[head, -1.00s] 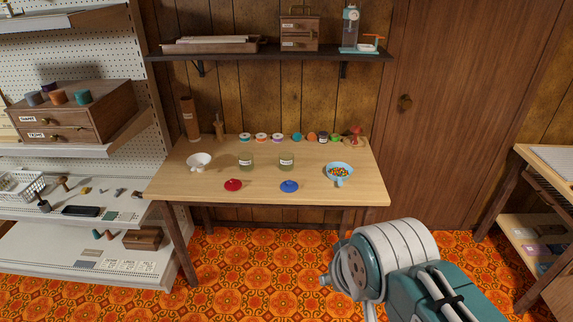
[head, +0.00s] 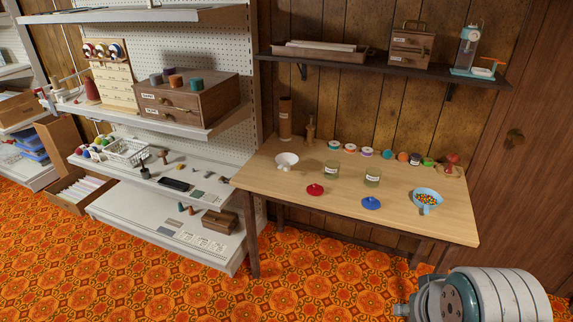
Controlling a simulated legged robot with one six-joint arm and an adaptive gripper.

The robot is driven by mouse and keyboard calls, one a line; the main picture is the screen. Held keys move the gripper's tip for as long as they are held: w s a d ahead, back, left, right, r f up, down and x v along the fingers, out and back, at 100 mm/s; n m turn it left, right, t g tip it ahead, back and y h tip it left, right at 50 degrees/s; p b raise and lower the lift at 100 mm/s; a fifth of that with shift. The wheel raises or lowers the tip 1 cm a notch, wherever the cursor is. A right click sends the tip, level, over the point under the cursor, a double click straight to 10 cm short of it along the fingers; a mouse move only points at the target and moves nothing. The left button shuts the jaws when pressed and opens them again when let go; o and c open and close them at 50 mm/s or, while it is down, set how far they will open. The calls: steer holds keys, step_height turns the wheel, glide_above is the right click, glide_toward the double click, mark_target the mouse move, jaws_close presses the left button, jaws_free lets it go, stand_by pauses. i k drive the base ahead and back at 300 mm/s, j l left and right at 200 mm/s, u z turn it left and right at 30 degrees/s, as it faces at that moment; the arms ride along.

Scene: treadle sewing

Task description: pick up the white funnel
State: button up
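The white funnel (head: 287,160) sits on the left part of the wooden table (head: 262,177), near its left edge. Its wide bowl and a short spout toward the front show. Part of my arm shows at the bottom right, in front of the table and well apart from the funnel. My gripper's fingers do not show in this view.
Spools line the back. A white shelf unit (head: 215,128) stands left. Orange patterned floor (head: 310,285) is open in front.

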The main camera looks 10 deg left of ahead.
mark_target(285, 160)
steer(key=i+j, duration=0.35)
steer(key=i, duration=0.15)
steer(key=i+j, duration=0.3)
steer(key=i, duration=0.25)
steer(key=i+j, duration=0.35)
steer(key=i, duration=0.15)
steer(key=i+j+u, duration=0.1)
steer(key=i+j, duration=0.25)
steer(key=i, duration=0.2)
